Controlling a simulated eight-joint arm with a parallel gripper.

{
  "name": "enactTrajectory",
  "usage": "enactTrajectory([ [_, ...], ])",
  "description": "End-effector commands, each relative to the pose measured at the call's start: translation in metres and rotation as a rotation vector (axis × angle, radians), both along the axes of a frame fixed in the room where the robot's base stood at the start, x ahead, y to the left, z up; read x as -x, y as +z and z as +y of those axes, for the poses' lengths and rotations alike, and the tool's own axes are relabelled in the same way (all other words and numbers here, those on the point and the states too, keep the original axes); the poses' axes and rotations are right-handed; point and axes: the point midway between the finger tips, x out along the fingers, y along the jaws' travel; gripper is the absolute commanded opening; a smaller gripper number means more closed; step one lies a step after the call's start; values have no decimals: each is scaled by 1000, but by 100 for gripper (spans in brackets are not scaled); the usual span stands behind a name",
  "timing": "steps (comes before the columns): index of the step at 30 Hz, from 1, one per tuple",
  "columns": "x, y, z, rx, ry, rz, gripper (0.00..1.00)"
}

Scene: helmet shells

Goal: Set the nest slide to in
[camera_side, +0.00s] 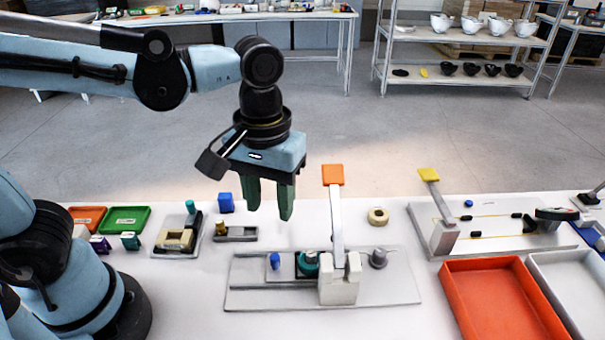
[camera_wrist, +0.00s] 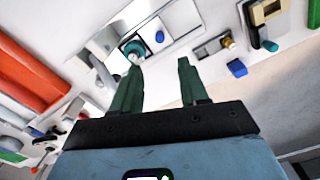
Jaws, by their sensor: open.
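A grey fixture plate (camera_side: 240,297) lies on the table in the middle of the side view. On it is a nest slide (camera_side: 287,272) with a small blue knob (camera_side: 275,261) at its left end and a round teal nest (camera_side: 307,266) to the right. The nest sits left of an upright lever with an orange handle (camera_side: 333,175) on a pale block. My gripper (camera_side: 270,213) is open and empty, fingers down, above and apart from the knob. In the wrist view, the teal nest (camera_wrist: 133,48) and blue knob (camera_wrist: 160,37) show beyond the fingertips (camera_wrist: 160,64).
A second fixture with a yellow handle (camera_side: 428,174) and an orange tray (camera_side: 500,300) stand right. The air around my gripper is clear.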

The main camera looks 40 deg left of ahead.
Motion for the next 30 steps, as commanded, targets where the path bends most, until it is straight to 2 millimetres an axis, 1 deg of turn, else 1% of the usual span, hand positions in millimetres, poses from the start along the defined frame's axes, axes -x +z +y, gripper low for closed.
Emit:
enactTrajectory([
  [5,0,0,0,0,-322,0,44],
  [9,0,0,0,0,-646,0,44],
  [12,1,-1,0,0,-852,0,44],
  [15,1,-1,0,0,-1010,1,44],
  [18,1,-1,0,0,-1114,1,44],
  [23,1,-3,0,0,-1175,1,44],
  [26,0,-9,0,0,-1177,1,44],
  [30,1,-25,0,-1,-1175,0,44],
])
